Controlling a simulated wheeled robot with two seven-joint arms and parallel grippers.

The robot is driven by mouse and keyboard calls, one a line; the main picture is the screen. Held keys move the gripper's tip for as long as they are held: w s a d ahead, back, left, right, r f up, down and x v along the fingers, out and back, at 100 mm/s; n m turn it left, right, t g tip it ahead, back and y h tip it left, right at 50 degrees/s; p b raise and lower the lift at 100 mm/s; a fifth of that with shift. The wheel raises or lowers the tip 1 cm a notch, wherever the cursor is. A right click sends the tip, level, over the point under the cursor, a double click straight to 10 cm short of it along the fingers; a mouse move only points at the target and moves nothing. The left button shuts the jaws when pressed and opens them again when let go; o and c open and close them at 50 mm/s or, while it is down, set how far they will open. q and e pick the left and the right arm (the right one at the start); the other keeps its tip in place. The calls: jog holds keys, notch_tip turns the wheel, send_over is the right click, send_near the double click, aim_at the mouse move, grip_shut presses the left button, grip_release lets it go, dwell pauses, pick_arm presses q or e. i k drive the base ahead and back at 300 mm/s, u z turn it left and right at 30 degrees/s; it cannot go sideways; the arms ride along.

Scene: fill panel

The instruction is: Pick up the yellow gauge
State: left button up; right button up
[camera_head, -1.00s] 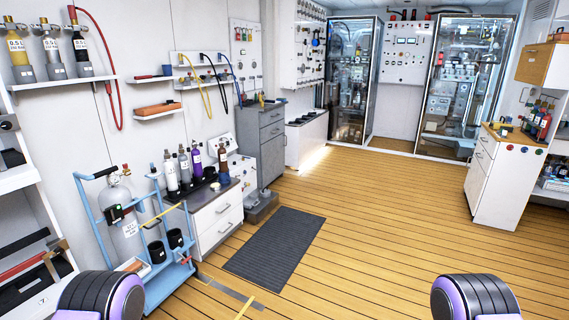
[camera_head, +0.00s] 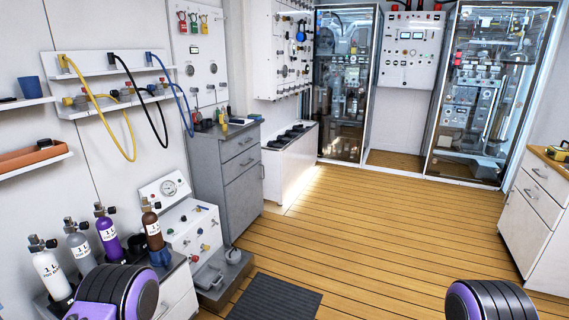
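No yellow gauge can be made out with certainty. A small yellow item (camera_head: 204,23) hangs beside a red and a green one on the white wall panel at the upper left. Another yellow item (camera_head: 558,152) sits on the wooden top of the right cabinet; it is too small to identify. Only rounded purple and black parts of my two arms show at the bottom edge; both grippers are out of view.
A grey cabinet (camera_head: 228,170) and small labelled cylinders (camera_head: 108,234) line the left wall. The right cabinet (camera_head: 536,215) stands at the right edge. Glass cases (camera_head: 345,85) stand at the back. The wooden floor (camera_head: 390,225) between is clear, with a dark mat (camera_head: 274,299) at the front.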

aim_at(224, 119)
jog(key=u, duration=0.1)
jog(key=i, duration=2.65)
jog(key=u, duration=0.15)
